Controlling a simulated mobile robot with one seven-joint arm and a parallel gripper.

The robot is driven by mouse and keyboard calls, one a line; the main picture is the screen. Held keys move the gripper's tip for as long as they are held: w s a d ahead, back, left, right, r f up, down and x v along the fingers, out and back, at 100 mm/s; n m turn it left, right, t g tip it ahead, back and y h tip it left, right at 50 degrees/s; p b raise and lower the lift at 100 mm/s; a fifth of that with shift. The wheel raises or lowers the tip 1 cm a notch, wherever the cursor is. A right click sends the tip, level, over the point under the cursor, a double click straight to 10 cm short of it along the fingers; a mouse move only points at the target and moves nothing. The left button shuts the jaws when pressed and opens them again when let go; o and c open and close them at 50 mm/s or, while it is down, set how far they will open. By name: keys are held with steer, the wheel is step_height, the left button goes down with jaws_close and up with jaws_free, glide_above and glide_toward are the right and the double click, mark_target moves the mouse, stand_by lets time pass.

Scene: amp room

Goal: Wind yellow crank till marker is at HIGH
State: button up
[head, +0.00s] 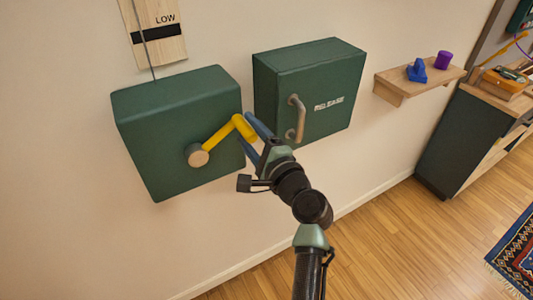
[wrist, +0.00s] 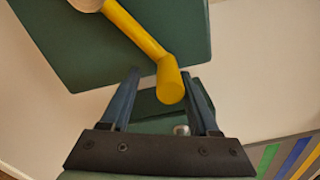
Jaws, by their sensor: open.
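The yellow crank (head: 222,136) is on the front of a green box (head: 150,118) on the wall. Its arm runs from a tan round hub (head: 198,156) up and right to a handle at its end. My gripper (head: 249,137) is at the handle, its blue fingers apart. In the wrist view the crank handle (wrist: 171,84) points in between the two open fingers (wrist: 163,95); I cannot tell whether they touch it. Above the box, a wooden board (head: 157,14) carries a black marker bar (head: 159,33) just below the word LOW. No HIGH label is in view.
A second green box (head: 325,85) marked RELEASE, with a tan handle (head: 297,118), is close on the right. A cord (head: 144,45) runs past the board. A wooden shelf (head: 421,81) and a dark cabinet (head: 455,138) are farther right. The floor below is clear.

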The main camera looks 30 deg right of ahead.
steer(key=s+b, duration=0.1)
steer(key=s, duration=0.9)
steer(key=shift+s+b, duration=0.3)
steer(key=shift+s, duration=0.05)
